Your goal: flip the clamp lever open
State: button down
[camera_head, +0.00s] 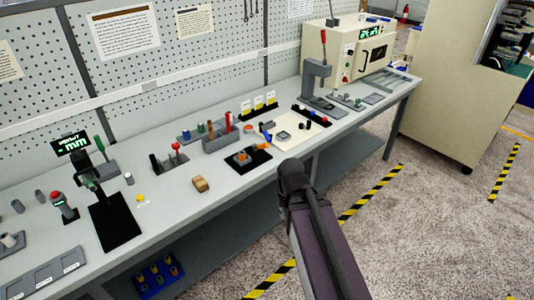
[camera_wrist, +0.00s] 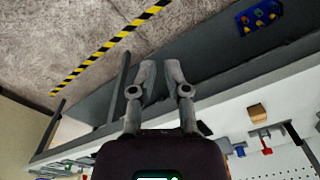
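A small dark grey fixture (camera_head: 168,161) with an upright red-tipped lever (camera_head: 175,149) stands mid-bench, left of centre in the head view. It looks like the clamp, but I cannot be sure at this size. A red knob (camera_wrist: 267,151) that seems to belong to it shows at the lower right of the wrist view. My gripper (camera_wrist: 161,68) is open and empty, with a gap between its two fingers. It is apart from the fixture, off the bench's front edge. In the head view my own arm hides the fingers.
The long grey bench (camera_head: 60,238) carries a wooden block (camera_head: 200,184), a black pad with orange parts (camera_head: 248,158), a grey press (camera_head: 318,80) and a beige machine (camera_head: 345,50). A blue tray (camera_head: 158,277) sits on the lower shelf. The floor in front is open.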

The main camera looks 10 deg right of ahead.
jog(key=w+a+f+m+t+y+b, duration=0.25)
jog(key=w+f+m+y+b, duration=0.2)
jog(key=w+f+b, duration=0.35)
jog(key=m+t+y+b, duration=0.7)
jog(key=m+t+b, duration=0.6)
jog(key=m+b, duration=1.1)
send_near(273, 163)
notch_tip(273, 163, up, 2)
jog(key=n+b, duration=0.2)
jog(key=shift+d+r, duration=0.2)
jog(key=shift+a, duration=0.1)
jog(key=p+x, duration=0.1)
jog(key=x, duration=0.9)
jog(key=shift+w, duration=0.1)
jog(key=shift+w+a+r+p, duration=0.25)
jog(key=shift+a+r+p, duration=0.1)
jog(key=shift+r+p, duration=0.45)
jog(key=shift+w+a+r+p, duration=0.4)
jog(key=shift+a+r+p, duration=0.15)
jog(key=shift+r+p, duration=0.2)
